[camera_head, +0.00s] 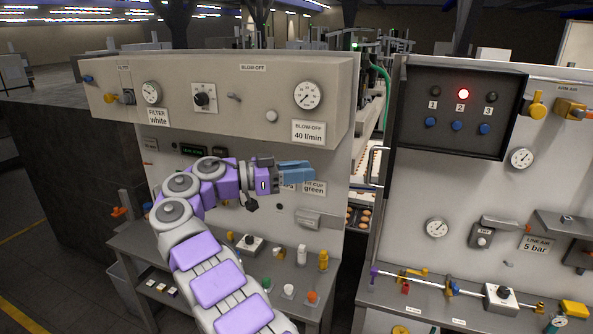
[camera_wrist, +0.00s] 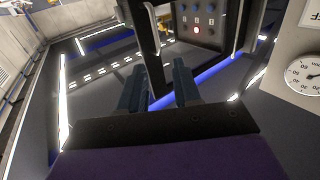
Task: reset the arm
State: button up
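My purple and grey arm reaches up from the bottom of the head view and bends to the right. My gripper (camera_head: 296,171) has blue fingers and points right, in front of the lower part of the left panel. In the wrist view my gripper (camera_wrist: 160,85) shows two fingers standing apart with nothing between them. The fingers hide part of a label reading "green" on the panel.
The left panel (camera_head: 225,95) carries gauges, a knob and labels. The right panel (camera_head: 455,190) has a black box (camera_head: 458,112) with lamp 2 lit red. Shelves with small bottles and fittings lie below. Biscuit trays (camera_head: 358,217) show in the gap between panels.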

jog(key=shift+s+a, duration=0.1)
jog(key=shift+a, duration=0.25)
jog(key=shift+d, duration=0.15)
